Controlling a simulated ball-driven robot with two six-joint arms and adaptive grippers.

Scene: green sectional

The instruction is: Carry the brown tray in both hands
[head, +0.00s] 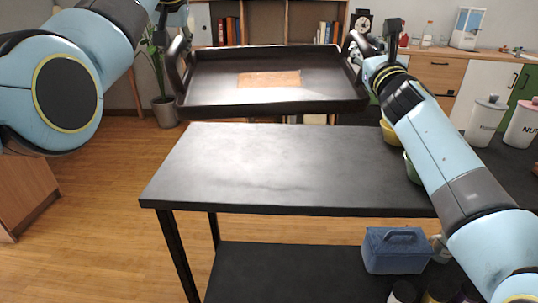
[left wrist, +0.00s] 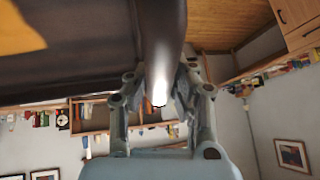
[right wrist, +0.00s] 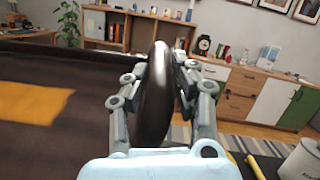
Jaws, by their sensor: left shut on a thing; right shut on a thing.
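The brown tray (head: 210,83) is very dark and hangs level above the far side of the black table, clear of its top. A flat orange-brown rectangle (head: 269,79) lies in its middle. My left gripper (left wrist: 160,95) is shut on the tray's left handle (left wrist: 163,45), which passes between its fingers. My right gripper (right wrist: 158,95) is shut on the right handle (right wrist: 153,110). In the head view the handles rise at the tray's two ends, and my fingers there are small and partly hidden.
The black table (head: 270,165) has a bare top at the left and middle. Yellow (head: 391,133) and green (head: 411,168) bowls stand at its right, partly behind my right arm. A blue box (head: 396,251) sits on the lower shelf. White (head: 485,121) and pink (head: 522,124) canisters stand further right.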

